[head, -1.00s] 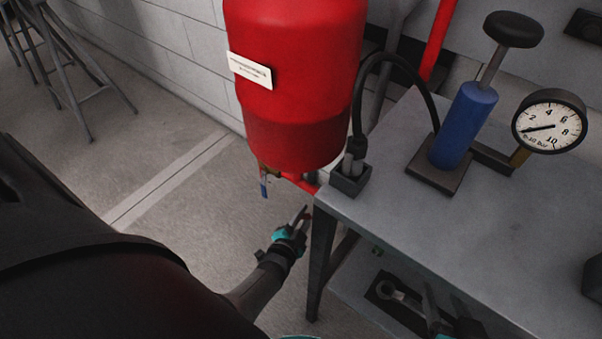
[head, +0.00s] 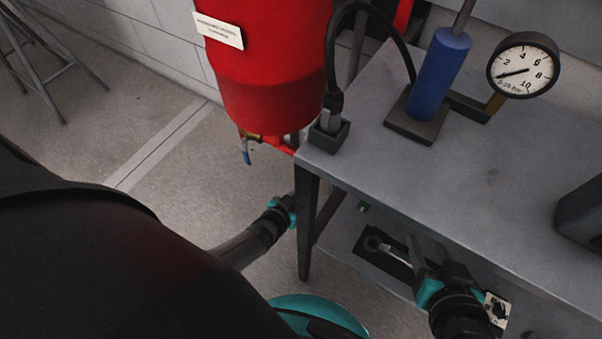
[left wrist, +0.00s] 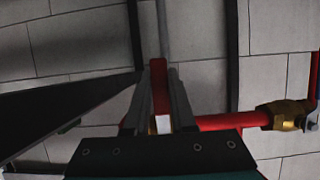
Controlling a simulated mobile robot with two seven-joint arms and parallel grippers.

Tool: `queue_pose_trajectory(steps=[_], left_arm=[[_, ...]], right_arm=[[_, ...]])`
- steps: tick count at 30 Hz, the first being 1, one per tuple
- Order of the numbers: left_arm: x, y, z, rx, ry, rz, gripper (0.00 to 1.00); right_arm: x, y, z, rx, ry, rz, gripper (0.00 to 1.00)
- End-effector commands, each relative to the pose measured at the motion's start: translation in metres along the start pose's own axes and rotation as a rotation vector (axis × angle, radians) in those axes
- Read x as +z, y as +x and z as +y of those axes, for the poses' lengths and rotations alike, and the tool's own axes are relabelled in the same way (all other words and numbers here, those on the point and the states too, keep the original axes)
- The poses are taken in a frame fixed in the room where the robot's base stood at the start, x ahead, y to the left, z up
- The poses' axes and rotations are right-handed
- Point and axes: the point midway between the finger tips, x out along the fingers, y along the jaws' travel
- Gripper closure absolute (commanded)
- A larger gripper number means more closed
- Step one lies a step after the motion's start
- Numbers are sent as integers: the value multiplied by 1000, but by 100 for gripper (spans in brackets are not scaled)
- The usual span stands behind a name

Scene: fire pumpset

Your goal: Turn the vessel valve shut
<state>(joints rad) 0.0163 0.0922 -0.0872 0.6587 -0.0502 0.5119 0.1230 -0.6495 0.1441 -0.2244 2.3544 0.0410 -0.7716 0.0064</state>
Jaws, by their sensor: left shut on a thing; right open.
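The red vessel (head: 265,75) hangs left of the table. Under it sits a brass valve (head: 248,136) with a blue lever (head: 246,156) hanging down. In the left wrist view, a brass valve (left wrist: 287,115) sits on a red pipe (left wrist: 225,121) at the right. My left gripper (left wrist: 160,95) is shut on a red bar (left wrist: 159,76) with a white patch at its lower end. In the head view, the table leg hides that gripper's fingers. My right gripper (head: 425,257) is open over the lower shelf, near the wrench; whether it touches it I cannot tell.
The grey table (head: 480,175) carries a blue hand pump (head: 438,75), a pressure gauge (head: 524,66) and a black hose. A wrench (head: 376,245) lies in a dark tray on the lower shelf. A table leg (head: 306,225) stands beside my left gripper.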

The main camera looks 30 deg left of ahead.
Motion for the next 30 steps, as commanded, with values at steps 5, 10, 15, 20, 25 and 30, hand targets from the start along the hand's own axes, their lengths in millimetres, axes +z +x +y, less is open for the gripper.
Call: queue_pose_trajectory(steps=[5,10,15,20,25,30], left_arm=[[0,1,1,7,-23,-1,100],[0,1,2,9,-28,-1,100],[0,1,2,9,-28,0,100],[0,1,2,9,-27,0,63],[0,0,2,10,-25,0,46],[0,0,2,10,-25,0,46]], right_arm=[[0,0,0,-1,1,2,50],[-1,0,-1,-2,1,3,50],[-1,0,-1,-2,1,3,50],[0,0,-1,-3,1,3,50],[0,0,-1,-3,1,3,50],[0,0,-1,-3,0,2,50]])
